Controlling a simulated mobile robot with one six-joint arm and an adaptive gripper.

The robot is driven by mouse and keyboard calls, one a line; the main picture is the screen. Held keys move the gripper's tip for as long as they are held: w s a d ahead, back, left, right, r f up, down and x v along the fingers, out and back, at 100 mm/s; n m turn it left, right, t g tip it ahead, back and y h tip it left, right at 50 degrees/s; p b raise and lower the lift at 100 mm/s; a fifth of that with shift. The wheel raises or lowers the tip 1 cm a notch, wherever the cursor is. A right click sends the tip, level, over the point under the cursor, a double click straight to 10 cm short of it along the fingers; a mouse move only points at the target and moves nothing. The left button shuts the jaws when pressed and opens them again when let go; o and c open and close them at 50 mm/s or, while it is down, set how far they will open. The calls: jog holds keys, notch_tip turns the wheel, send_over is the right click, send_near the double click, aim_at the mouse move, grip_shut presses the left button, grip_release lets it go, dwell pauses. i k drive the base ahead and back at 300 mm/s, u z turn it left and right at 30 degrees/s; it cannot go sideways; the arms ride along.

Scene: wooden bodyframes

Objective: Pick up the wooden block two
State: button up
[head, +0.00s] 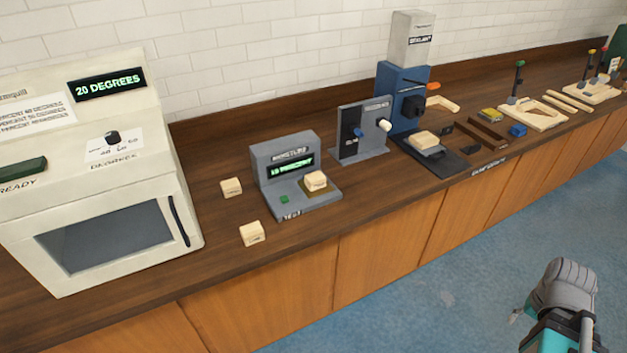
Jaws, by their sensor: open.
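Several small pale wooden blocks are on the dark counter in the head view. One block (231,187) lies on the counter left of the grey meter. Another block (252,233) lies nearer the counter's front edge and has a dark mark on its front. A third block (316,181) sits on the plate of the grey meter (286,157). A wider pale block (425,140) rests on the base of the blue machine. The marks are too small to read, so I cannot tell which is block two. Part of my arm shows at the lower right; no gripper fingers can be made out.
A cream oven-like machine (105,190) reading 20 degrees stands at the left. A grey upright panel (362,130) and a tall blue machine (402,85) stand right of the meter. Wooden jigs (533,113) lie farther right. The blue floor (440,295) before the counter is clear.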

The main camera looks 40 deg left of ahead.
aim_at(315, 180)
jog(key=u, duration=0.05)
jog(key=k, duration=1.3)
jog(key=u, duration=1.4)
jog(key=i, duration=1)
jog(key=u, duration=0.05)
